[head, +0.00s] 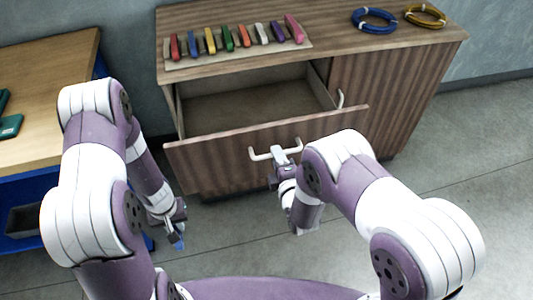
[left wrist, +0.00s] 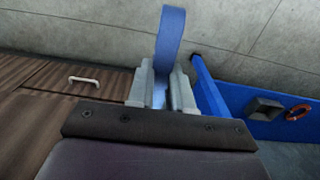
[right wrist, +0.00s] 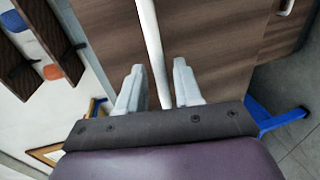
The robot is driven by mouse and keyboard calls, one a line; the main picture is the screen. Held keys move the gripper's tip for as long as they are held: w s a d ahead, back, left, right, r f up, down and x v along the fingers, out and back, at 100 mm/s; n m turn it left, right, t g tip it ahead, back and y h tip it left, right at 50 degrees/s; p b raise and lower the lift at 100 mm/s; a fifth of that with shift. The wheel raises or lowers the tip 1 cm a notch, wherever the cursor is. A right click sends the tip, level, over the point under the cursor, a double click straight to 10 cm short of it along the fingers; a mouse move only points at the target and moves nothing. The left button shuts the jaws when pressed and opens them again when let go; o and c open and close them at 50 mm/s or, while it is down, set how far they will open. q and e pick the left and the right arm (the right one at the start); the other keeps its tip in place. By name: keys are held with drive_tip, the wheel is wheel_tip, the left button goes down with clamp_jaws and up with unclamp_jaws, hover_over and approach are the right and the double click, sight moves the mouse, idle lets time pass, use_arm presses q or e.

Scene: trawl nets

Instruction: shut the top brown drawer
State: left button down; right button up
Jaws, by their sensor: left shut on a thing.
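The top brown drawer (head: 220,147) is pulled out of the wooden cabinet, and its empty inside shows in the head view. Its pale bar handle (head: 258,156) is on the drawer front; the bar also shows in the right wrist view (right wrist: 152,40). My right gripper (head: 278,158) is at this handle. In the right wrist view its fingers (right wrist: 157,88) are apart, with the bar running between them and a gap visible. My left gripper (head: 177,232) is low in front of the cabinet, left of the drawer, shut on a blue strip-like thing (left wrist: 171,40).
Several coloured pieces on a pale board (head: 200,60) lie on the cabinet top (head: 335,30), with a blue coil (head: 374,20) and a yellow coil (head: 425,15). Another handle (head: 340,98) is on the cabinet's right side. A wood-topped blue table (head: 50,80) stands left. Floor at right is clear.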

drive_tip(key=shift+x, duration=1.1)
clamp_jaws()
use_arm(q)
drive_tip(key=shift+f, duration=0.1)
use_arm(e)
drive_tip(key=shift+w, duration=0.15)
